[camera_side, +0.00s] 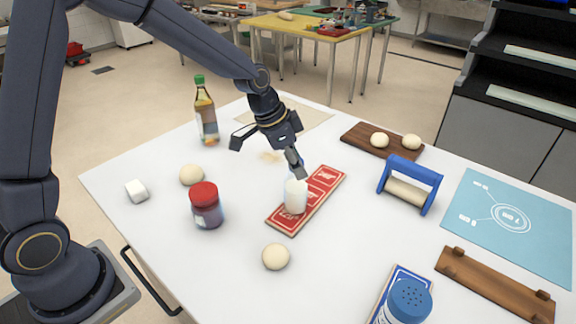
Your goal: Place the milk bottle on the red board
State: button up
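The milk bottle (295,196), white with some blue near its top, stands upright on the red board (281,222). The board is a long red panel with white markings, lying near the middle of the table. My gripper (267,158) is above and to the left of the bottle with its fingers spread wide and nothing seen between them. Its right finger overlaps the bottle's top in the picture; I cannot tell whether they touch. The finger partly hides the bottle's top.
A red-lidded jar (206,205) and dough balls (276,256) stand left and in front. A green-capped bottle (205,110) stands behind.

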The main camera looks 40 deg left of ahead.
jog(key=shift+o, duration=0.9)
jog(key=shift+r, duration=0.1)
jog(key=shift+r, duration=0.4)
jog(key=v, duration=1.1)
jog(key=s+a+r+n+t+y, duration=0.1)
jog(key=s+a+n, duration=0.2)
jog(key=s, duration=0.8)
jog(key=s+a+r+n+t+y, duration=0.1)
jog(key=s+a+n, duration=0.3)
jog(key=s, duration=0.7)
jog(key=shift+s+a+n+y, duration=0.15)
jog(key=shift+a+n+y, duration=0.05)
jog(key=shift+n+y, duration=0.2)
jog(key=shift+o, duration=0.4)
jog(key=shift+r, duration=0.1)
